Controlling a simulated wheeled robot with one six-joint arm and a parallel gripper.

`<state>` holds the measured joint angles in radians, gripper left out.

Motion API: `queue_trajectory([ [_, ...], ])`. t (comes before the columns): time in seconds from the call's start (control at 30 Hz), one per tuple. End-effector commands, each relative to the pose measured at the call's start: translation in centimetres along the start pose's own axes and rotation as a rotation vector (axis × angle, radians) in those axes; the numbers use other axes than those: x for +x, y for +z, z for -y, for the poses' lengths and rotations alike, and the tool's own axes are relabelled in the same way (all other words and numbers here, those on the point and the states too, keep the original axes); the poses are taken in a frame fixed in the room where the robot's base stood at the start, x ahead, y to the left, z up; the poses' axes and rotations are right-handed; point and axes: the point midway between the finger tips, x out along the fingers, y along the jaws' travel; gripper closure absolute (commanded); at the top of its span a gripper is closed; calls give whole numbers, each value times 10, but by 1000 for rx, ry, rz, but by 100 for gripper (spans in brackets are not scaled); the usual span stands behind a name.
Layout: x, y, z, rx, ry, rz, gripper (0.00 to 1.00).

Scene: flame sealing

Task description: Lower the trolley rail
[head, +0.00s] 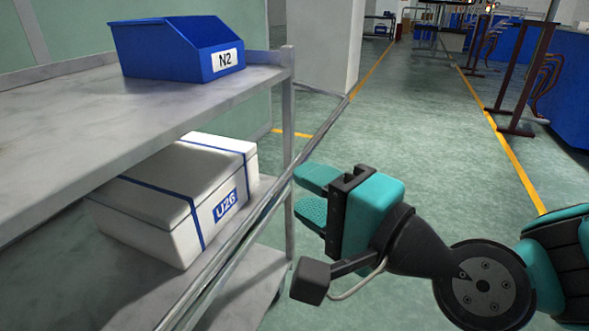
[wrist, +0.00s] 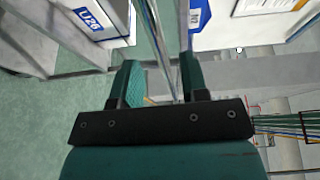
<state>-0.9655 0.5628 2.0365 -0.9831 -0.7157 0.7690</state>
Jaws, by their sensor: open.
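The trolley (head: 60,118) is grey with two shelves and stands at the left of the head view. Its rail (head: 208,272) is a slim metal bar that slants along the open side, from the lower front up past the corner post. My gripper (head: 303,192) is open, its two teal fingers pointing left toward the rail near the post. In the wrist view the gripper (wrist: 158,64) has thin bars showing in the gap between its fingers. I cannot tell whether the rail lies within the jaws or beyond them. Nothing is seen gripped.
A blue bin (head: 180,52) marked N2 stands on the upper shelf. A white box (head: 165,215) marked U26 with blue straps sits on the lower shelf. A pale pillar (head: 318,40) is behind. Green floor (head: 420,130) is open to the right, with racks farther off.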

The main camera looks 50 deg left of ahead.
Motion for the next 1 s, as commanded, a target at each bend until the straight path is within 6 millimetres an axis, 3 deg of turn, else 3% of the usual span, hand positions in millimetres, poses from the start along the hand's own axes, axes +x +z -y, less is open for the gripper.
queue_trajectory([
  [0.1,22,1,1,-2,-2,1,59],
  [0.23,37,0,0,-1,0,1,59],
  [0.63,46,0,-1,0,1,-1,59],
  [0.67,46,0,0,0,1,-1,62],
  [0.83,46,0,0,0,1,-1,100],
  [1.0,46,0,0,0,1,-1,100],
])
